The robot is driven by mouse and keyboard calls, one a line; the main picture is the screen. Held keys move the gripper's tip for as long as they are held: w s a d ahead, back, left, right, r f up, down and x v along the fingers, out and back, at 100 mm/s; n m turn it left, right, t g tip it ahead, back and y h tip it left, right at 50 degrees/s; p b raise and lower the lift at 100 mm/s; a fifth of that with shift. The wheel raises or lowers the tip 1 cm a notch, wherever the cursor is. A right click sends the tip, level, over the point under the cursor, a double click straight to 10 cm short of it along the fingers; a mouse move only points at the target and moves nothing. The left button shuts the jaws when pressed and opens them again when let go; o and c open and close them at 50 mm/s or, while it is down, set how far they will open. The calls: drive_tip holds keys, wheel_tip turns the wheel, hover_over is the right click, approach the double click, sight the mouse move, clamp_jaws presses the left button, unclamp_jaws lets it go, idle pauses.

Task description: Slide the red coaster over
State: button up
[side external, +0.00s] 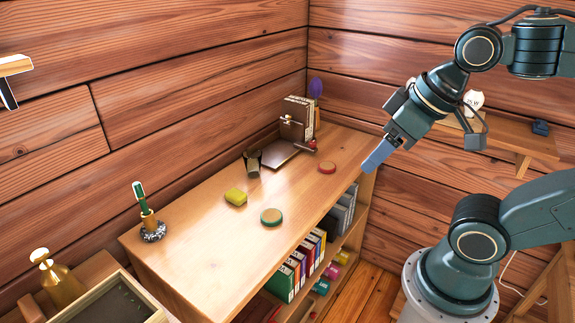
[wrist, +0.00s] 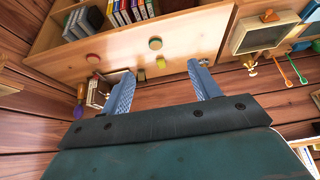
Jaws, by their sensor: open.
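The red coaster (side external: 327,167) lies flat on the wooden shelf top near its far right end. It also shows in the wrist view (wrist: 93,58), left of the fingers. A second round coaster with a green rim (side external: 271,216) lies nearer the front edge; the wrist view shows it too (wrist: 155,43). My gripper (side external: 373,162) is in the air to the right of the red coaster, around the shelf's right edge, touching nothing. In the wrist view its two blue fingers (wrist: 161,70) are spread apart with nothing held between them.
A pen holder (side external: 151,228) stands at the left end. The front middle top is clear.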

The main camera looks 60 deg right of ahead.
drive_tip(key=c, duration=0.7)
drive_tip(key=shift+w+d+r, duration=0.1)
drive_tip(key=shift+w+r, duration=0.05)
drive_tip(key=shift+w, duration=0.1)
drive_tip(key=shift+c, duration=1.4)
drive_tip(key=w+d+m, duration=0.2)
drive_tip(key=w, duration=0.1)
drive_tip(key=w+d+r+m+h, duration=0.1)
drive_tip(key=w+d, duration=0.1)
drive_tip(key=w, duration=0.2)
drive_tip(key=w+d+m+g, duration=0.1)
drive_tip(key=w+d+m, duration=0.1)
drive_tip(key=w+d, duration=0.1)
drive_tip(key=shift+w+r+m+h, duration=0.3)
drive_tip(key=shift+w+r, duration=0.1)
drive_tip(key=shift+w, duration=0.2)
clamp_jaws()
drive_tip(key=w+d+f+m+g+h, duration=0.1)
drive_tip(key=w+d+f+m+g, duration=0.1)
drive_tip(key=w+d+f+m, duration=0.6)
drive_tip(key=w+d+f+m+g+h, duration=0.1)
drive_tip(key=w+d+f, duration=0.4)
drive_tip(key=d, duration=0.8)
drive_tip(key=w+d+f+m+g, duration=0.1)
drive_tip(key=d+f+m, duration=0.3)
drive_tip(key=d+f, duration=0.6)
drive_tip(key=shift+w+d+f+m+g, duration=0.25)
drive_tip(key=shift+w+d+m+g, duration=0.05)
drive_tip(key=shift+d+g, duration=0.2)
